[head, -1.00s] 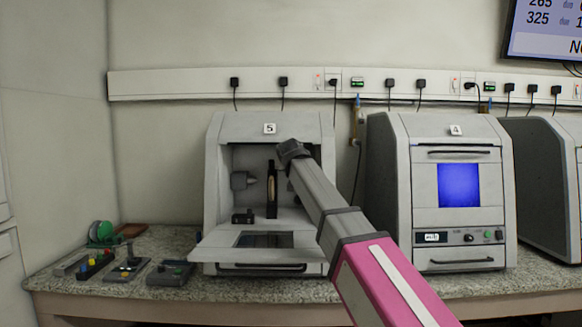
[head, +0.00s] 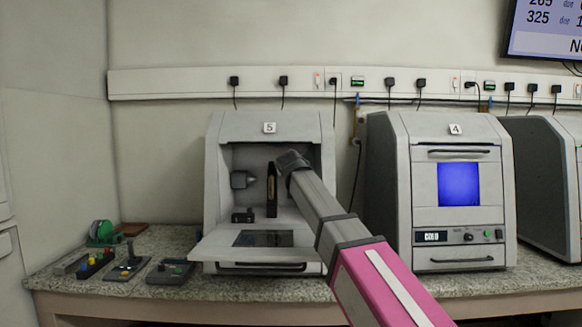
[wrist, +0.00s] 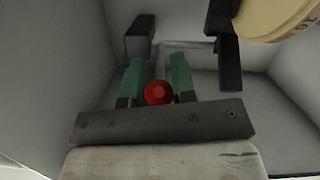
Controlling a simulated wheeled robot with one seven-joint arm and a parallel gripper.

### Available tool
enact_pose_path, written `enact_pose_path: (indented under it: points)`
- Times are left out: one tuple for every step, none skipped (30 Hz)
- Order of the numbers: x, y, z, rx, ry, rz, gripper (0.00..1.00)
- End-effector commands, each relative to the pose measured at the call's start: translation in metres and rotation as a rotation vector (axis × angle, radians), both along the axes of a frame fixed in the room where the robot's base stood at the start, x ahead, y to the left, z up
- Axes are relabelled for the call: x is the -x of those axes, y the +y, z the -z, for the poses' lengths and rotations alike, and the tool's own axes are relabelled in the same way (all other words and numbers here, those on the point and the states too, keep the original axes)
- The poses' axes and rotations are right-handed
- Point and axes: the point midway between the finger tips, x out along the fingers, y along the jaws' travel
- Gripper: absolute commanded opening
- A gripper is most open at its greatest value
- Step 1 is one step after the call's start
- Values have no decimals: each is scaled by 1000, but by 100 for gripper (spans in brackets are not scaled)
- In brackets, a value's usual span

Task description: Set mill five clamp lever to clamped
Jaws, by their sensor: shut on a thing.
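Mill five (head: 222,150), marked 5, stands with its front door (head: 222,250) folded down and its chamber open. My arm reaches into the right side of the chamber; my fingers are hidden there in the head view. In the wrist view my gripper (wrist: 158,74) has its two green fingers on either side of a round red knob (wrist: 158,93), which I take to be the clamp lever's end; the gripper is shut on it. The lever's shaft and its angle cannot be made out. A cream disc (wrist: 275,16) with lettering sits in a dark holder (wrist: 228,60) at upper right.
Mill four (head: 403,190) stands close on the right, shut. Small control boxes (head: 170,271) lie on the bench at left.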

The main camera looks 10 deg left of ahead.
Motion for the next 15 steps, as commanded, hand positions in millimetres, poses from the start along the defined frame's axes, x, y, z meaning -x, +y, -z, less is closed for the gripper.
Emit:
enact_pose_path:
  points:
    - [2,-1,4,-6,-25,0,0]
    - [2,-1,5,-9,-43,-1,0]
    - [2,-1,7,-15,-64,-1,0]
    - [2,-1,8,-19,-80,-1,0]
    - [2,-1,9,-23,-95,-1,0]
    - [2,-1,10,-26,-113,-1,0]
    - [2,0,11,-31,-128,-1,0]
    - [2,-1,12,-34,-141,-1,0]
    - [1,0,13,-38,-158,-1,0]
    - [1,0,14,-41,-170,-1,0]
    - [1,0,14,-44,-182,0,0]
    - [1,0,15,-48,-198,-2,0]
    - [1,0,16,-50,-208,-1,0]
    - [1,0,17,-52,-218,-1,0]
    - [0,0,18,-56,-232,-1,0]
